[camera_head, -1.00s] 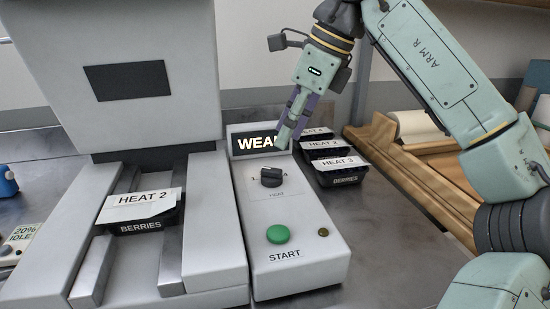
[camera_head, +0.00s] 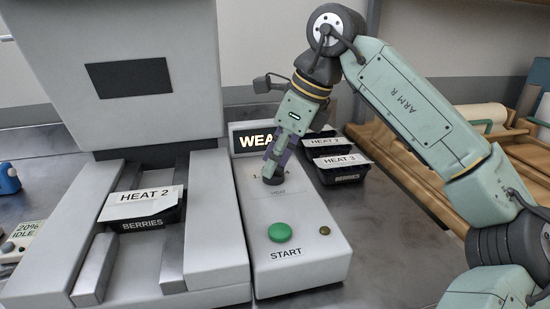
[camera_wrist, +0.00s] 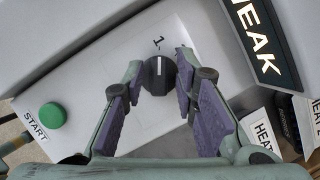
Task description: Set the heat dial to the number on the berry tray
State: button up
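The berry tray (camera_head: 150,222) is black, marked BERRIES, with a white card reading HEAT 2 (camera_head: 140,203). It sits between the rails of the grey machine at left. The heat dial is a dark round knob with a white line, seen in the wrist view (camera_wrist: 158,75); in the head view it shows only partly (camera_head: 272,180) below my gripper (camera_head: 275,172). In the wrist view my gripper (camera_wrist: 157,72) has its purple-padded fingers apart, one on each side of the dial. I cannot tell whether they touch it. A printed 1 shows near the dial; the other numbers are hidden.
The control box has a green START button (camera_head: 280,232) in front of the dial and a lit display (camera_head: 252,141) behind it, reading WEAK, partly covered. More black trays, one with a HEAT 3 card (camera_head: 343,160), stand close to the right of the box.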

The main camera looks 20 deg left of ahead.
jog(key=shift+s, duration=0.15)
grip_shut()
jog(key=shift+f, duration=0.1)
jog(key=m+b, duration=0.1)
jog(key=m, duration=0.1)
jog(key=m+t+b, duration=0.1)
jog(key=shift+s+f+m+t, duration=0.1)
jog(key=shift+f+m+t, duration=0.05)
jog(key=shift+m+t, duration=0.2)
jog(key=shift+m+t+h+b, duration=0.55)
jog(key=shift+m+b, duration=0.1)
jog(key=shift+m, duration=1.3)
